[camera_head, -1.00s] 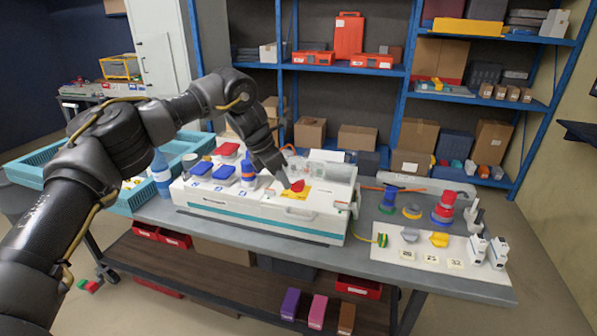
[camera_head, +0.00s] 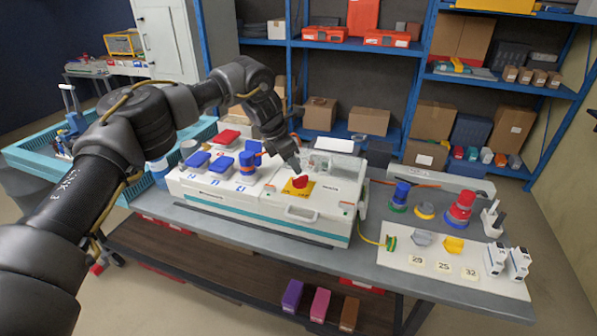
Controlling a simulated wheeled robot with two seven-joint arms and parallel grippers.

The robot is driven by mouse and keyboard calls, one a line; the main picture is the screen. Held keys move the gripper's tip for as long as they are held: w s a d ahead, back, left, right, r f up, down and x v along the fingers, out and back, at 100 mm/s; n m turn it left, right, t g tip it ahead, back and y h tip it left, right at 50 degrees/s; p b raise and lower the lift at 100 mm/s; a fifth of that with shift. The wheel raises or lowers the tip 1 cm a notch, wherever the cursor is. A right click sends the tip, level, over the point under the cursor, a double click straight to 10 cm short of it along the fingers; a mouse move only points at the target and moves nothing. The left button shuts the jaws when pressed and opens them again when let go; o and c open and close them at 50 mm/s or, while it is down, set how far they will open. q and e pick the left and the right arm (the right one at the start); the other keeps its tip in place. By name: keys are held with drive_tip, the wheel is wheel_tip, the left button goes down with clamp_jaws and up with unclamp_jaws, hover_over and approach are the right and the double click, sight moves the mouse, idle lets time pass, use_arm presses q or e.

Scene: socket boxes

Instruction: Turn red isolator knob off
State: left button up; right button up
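The red isolator knob (camera_head: 300,181) sits on a yellow plate (camera_head: 291,189) on top of the white socket box (camera_head: 262,208) at the middle of the workbench. My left arm comes in from the left, and my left gripper (camera_head: 296,168) is just above and behind the knob, pointing down at it. The gripper is small and dark here, so I cannot tell whether its fingers are apart or touching the knob. My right gripper is not in view.
Blue-lidded sockets (camera_head: 222,165) and a blue plug (camera_head: 247,163) are on the box's left part. To the right, a white board (camera_head: 440,262) holds several plugs and breakers. A teal crate (camera_head: 30,160) stands at the left. Shelves stand behind.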

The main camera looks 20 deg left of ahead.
sight(300, 177)
use_arm(q)
drive_tip(key=shift+p+x, duration=0.45)
drive_tip(key=shift+x, duration=2.1)
clamp_jaws()
